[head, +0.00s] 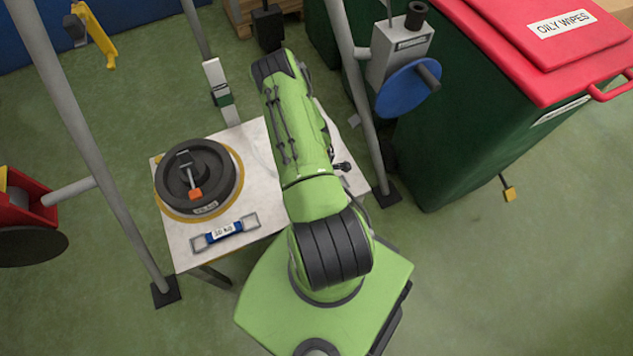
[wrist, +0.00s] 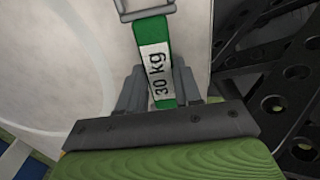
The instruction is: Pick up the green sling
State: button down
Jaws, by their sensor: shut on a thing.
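The green sling (wrist: 151,32) shows in the wrist view as a green band with a white "30 kg" label and a grey metal loop at its upper end. My gripper (wrist: 160,90) is shut on the band, with a grey finger on each side of it. The sling's lower end is hidden by the gripper. A pale surface lies behind it; I cannot tell whether the sling touches it. In the head view my arm hides the gripper, and I cannot make out the sling there.
The white table (head: 186,245) holds a dark round weight (head: 216,166) and a blue sling (head: 225,232) with metal end loops. Grey posts (head: 97,165) stand around it. A blue disc (head: 407,90) and a dark green bin (head: 455,135) with a red lid are at right.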

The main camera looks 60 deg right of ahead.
notch_tip(320, 180, up, 10)
jog(key=p, duration=0.3)
dwell(0.8)
